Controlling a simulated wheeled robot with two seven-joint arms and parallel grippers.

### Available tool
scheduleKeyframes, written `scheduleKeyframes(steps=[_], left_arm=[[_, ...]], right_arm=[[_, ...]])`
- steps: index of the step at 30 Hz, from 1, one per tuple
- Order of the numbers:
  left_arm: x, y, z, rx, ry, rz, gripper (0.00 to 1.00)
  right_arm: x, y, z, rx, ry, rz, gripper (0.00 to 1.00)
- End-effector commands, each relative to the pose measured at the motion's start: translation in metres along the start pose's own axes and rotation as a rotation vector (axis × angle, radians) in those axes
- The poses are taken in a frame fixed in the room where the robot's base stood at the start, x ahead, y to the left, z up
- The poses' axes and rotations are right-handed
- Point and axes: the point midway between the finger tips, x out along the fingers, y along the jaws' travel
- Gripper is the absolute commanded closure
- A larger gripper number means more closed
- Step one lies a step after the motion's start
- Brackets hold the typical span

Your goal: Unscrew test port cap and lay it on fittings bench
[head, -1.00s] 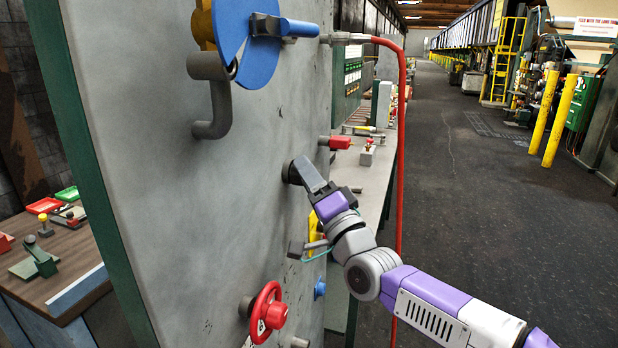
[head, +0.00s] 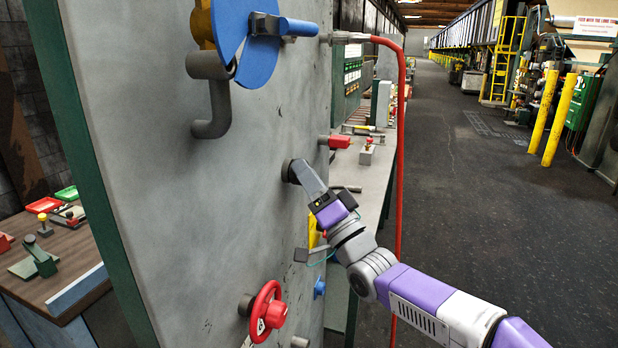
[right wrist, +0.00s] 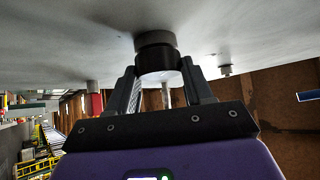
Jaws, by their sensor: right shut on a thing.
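A dark round cap (right wrist: 160,58) sits at a grey collar (right wrist: 155,39) on the grey panel (head: 170,200). My right gripper (head: 294,172) reaches the panel face from the right. In the right wrist view its two fingers (right wrist: 162,85) lie on either side of the cap and are shut on it. In the head view the fingers mostly hide the cap. A grey bench (head: 372,180) with fittings on it stands behind the panel's right edge. My left gripper is not in view.
A red handwheel (head: 267,312) and a blue knob (head: 319,288) stick out below. A red hose (head: 400,150) hangs right of the panel. A blue disc (head: 240,35) is above. A wooden table (head: 60,275) with small parts is at left. The aisle is clear.

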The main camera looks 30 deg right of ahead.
Motion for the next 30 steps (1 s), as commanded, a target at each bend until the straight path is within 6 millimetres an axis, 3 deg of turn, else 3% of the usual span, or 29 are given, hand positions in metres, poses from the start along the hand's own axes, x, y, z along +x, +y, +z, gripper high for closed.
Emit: scheduleKeyframes(steps=[17, 18, 21, 24, 30], left_arm=[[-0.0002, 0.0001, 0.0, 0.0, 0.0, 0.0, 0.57], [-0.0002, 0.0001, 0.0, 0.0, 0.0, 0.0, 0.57], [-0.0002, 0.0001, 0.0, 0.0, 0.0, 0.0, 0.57], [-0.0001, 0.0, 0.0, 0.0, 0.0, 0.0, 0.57], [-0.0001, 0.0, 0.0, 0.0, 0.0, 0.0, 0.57]], right_arm=[[0.0009, -0.0003, -0.0019, -0.134, 0.005, -0.138, 0.8], [0.0009, -0.0003, -0.0019, -0.134, 0.005, -0.138, 0.48], [0.0008, -0.0001, -0.0016, -0.134, 0.004, -0.137, 0.32], [0.0006, 0.0003, -0.0012, -0.134, 0.003, -0.136, 0.19], [0.0003, 0.001, -0.0006, -0.133, 0.001, -0.134, 0.19]])
